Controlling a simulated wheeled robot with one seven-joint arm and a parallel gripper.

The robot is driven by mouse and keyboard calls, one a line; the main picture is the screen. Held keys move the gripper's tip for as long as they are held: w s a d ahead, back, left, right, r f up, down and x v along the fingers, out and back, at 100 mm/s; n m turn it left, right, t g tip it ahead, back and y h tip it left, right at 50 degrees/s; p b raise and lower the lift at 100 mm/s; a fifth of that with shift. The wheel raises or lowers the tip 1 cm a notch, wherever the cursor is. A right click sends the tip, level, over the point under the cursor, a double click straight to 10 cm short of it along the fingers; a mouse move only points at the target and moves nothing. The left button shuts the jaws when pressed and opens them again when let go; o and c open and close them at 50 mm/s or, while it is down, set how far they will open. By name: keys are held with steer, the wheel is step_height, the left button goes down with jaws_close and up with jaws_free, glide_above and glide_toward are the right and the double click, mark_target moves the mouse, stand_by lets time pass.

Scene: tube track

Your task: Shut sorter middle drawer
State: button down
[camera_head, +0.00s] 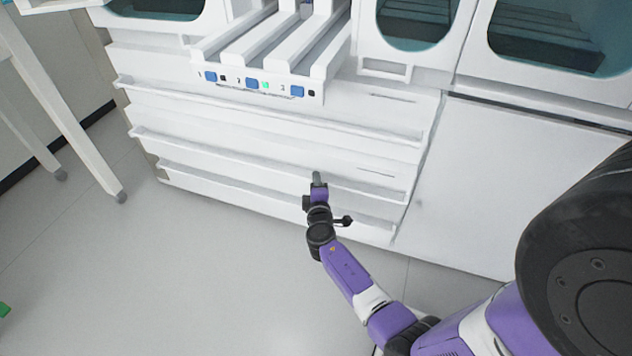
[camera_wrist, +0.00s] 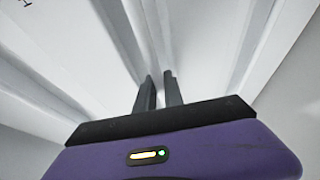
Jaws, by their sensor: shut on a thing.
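The sorter (camera_head: 365,117) is a white cabinet with three wide drawers stacked below its three-lane rack. The middle drawer (camera_head: 240,140) has a long white rail handle (camera_head: 220,152) along its front. This drawer seems to stand out a little from the others, but how far is hard to tell. My gripper (camera_head: 318,178) is at the middle handle, right of its centre, and is shut on it. In the wrist view, the two dark fingers (camera_wrist: 159,88) sit close together at the white rail (camera_wrist: 149,38). The fingers hide the exact contact.
The top drawer handle (camera_head: 240,111) runs above and the bottom drawer handle (camera_head: 230,180) below. A plain white cabinet panel (camera_head: 480,180) is on the right. White table legs (camera_head: 75,120) stand at left. The grey floor (camera_head: 170,270) in front is clear.

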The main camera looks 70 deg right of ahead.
mark_target(321, 172)
stand_by(0.4)
steer(key=d, duration=0.1)
steer(key=d+b, duration=0.1)
steer(key=d, duration=0.1)
steer(key=shift+w+d+f+b, duration=0.15)
steer(key=shift+d+b, duration=0.15)
steer(key=shift+d, duration=0.35)
steer(key=c, duration=1.7)
jaws_free()
steer(key=shift+d, duration=0.1)
steer(key=p+v, duration=0.1)
steer(key=v, duration=0.7)
steer(key=shift+p, duration=0.4)
